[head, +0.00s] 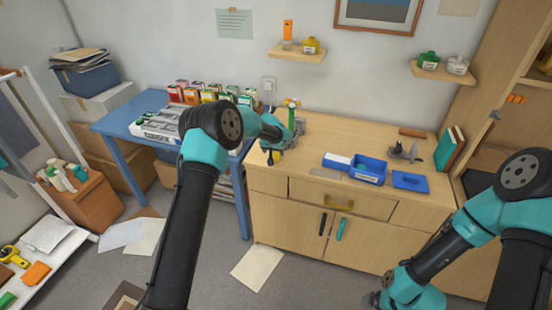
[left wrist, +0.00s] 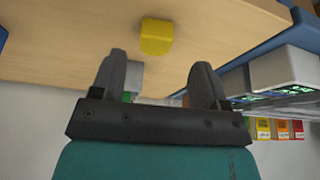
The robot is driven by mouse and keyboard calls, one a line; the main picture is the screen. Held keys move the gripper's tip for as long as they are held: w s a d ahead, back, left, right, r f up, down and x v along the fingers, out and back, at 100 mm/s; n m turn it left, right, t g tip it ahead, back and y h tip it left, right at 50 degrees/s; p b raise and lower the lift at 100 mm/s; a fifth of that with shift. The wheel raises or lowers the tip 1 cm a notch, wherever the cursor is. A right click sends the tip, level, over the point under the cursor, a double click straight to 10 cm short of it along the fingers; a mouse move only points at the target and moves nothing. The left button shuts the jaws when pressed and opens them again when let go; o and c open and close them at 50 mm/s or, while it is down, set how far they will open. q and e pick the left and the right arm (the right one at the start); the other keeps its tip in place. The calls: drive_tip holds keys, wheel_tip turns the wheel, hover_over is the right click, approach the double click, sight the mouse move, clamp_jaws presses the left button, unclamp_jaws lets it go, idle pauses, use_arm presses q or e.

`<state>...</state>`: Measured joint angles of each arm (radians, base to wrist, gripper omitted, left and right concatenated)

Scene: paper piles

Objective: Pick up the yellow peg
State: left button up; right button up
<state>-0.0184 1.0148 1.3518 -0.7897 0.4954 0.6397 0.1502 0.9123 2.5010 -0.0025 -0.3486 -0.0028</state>
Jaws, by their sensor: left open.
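The yellow peg (left wrist: 156,37) is a small rounded block on the light wood top in the left wrist view. It lies past the fingertips of my left gripper (left wrist: 157,78), roughly in line with the gap between them and apart from both. My left gripper is open with nothing between its fingers. In the head view my left gripper (head: 271,155) is over the left end of the wooden cabinet top, and a small yellow patch shows beside its dark fingers. My right gripper (head: 373,300) is low at the bottom edge, mostly hidden, its fingers unclear.
The wooden cabinet (head: 320,178) carries blue trays (head: 369,170), a green and orange item (head: 291,110) behind my left gripper, and a teal book (head: 447,147). The blue table (head: 110,122) with a grey-white case stands to the left. The cabinet top's middle back is clear.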

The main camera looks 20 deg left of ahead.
sight(276, 155)
use_arm(q)
drive_tip(key=shift+d+x, duration=0.15)
drive_tip(key=shift+x, duration=0.95)
drive_tip(key=shift+d+x, duration=0.15)
drive_tip(key=shift+x, duration=0.95)
drive_tip(key=shift+c, duration=0.3)
drive_tip(key=c, duration=0.9)
drive_tip(key=shift+r, duration=0.15)
drive_tip(key=shift+c, duration=0.2)
drive_tip(key=shift+r, duration=1.5)
drive_tip(key=shift+s+r, duration=0.15)
drive_tip(key=shift+r, duration=0.05)
drive_tip(key=s+d+r, duration=0.1)
drive_tip(key=s+d, duration=0.3)
drive_tip(key=s, duration=1.1)
drive_tip(key=shift+d+r, duration=0.2)
